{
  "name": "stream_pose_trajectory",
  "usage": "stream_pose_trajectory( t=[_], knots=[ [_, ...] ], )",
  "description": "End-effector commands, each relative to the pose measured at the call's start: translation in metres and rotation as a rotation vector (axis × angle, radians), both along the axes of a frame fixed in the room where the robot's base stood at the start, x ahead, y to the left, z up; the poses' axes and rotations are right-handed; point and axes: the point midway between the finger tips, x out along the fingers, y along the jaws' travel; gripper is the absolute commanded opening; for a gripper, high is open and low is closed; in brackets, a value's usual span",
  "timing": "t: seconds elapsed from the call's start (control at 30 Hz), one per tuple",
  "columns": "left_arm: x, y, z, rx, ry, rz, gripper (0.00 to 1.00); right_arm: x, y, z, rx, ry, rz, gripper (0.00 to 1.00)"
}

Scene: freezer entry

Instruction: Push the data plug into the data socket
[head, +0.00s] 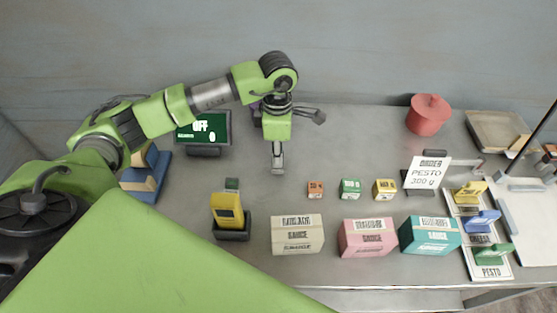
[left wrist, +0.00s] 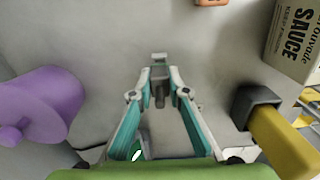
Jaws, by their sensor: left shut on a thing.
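My left gripper (head: 278,168) points down above the middle of the grey counter. In the left wrist view, its fingers (left wrist: 160,88) are closed together on a small grey piece (left wrist: 159,58), which looks like the data plug. A pale end of it shows past the fingertips, over bare counter. I cannot make out a cable from it. I cannot clearly identify the data socket. A small dark block with a greenish top (head: 232,184) stands left of the gripper, below the display (head: 203,128) reading OFF and 0. My right gripper is not in view.
A yellow device stands in a dark cradle (head: 233,233). Small price-like cubes (head: 316,189) and sauce boxes (head: 298,236) stand to the right. A purple object (left wrist: 48,105) is beside the gripper. A red pot (head: 428,118) stands at the back. Bare counter lies under the gripper.

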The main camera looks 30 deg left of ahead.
Motion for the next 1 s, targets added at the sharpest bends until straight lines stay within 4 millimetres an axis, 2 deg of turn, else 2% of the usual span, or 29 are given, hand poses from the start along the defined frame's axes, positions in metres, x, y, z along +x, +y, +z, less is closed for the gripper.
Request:
stream_pose_trajectory(
  t=[1.0],
  knots=[
    [0.0005, -0.0002, 0.0096, 0.000, -0.001, 0.000, 0.00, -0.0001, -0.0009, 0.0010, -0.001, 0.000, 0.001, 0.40]
  ],
)
